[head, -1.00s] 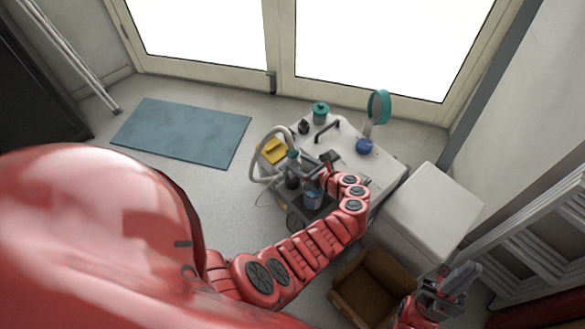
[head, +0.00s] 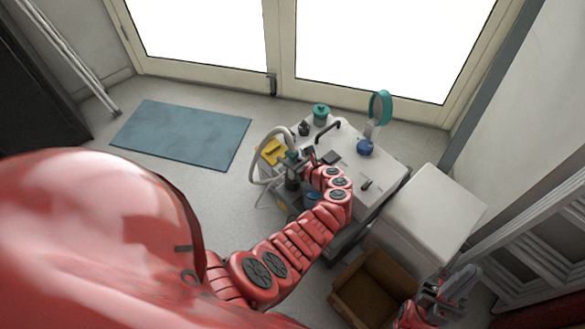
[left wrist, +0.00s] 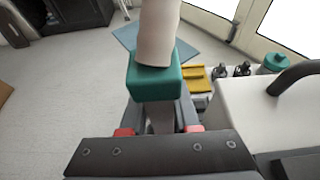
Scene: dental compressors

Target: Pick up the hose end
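The pale hose (head: 254,160) loops up at the left side of the white compressor cart (head: 358,178). Its end has a teal collar (head: 291,157), which fills the middle of the left wrist view (left wrist: 155,83) with the pale hose (left wrist: 158,30) rising from it. My left gripper (head: 303,160) is at the hose end. In the left wrist view its fingers (left wrist: 160,120) stand apart on either side of a grey part just below the collar; contact is not clear. My right gripper (head: 458,286) is open and empty at the lower right.
A yellow item (head: 272,152), a teal-lidded jar (head: 320,112) and a black handle (head: 327,131) are close to the hose. A round teal-rimmed piece (head: 380,106) stands at the back. A white cabinet (head: 432,205) and open cardboard box (head: 372,288) are to the right.

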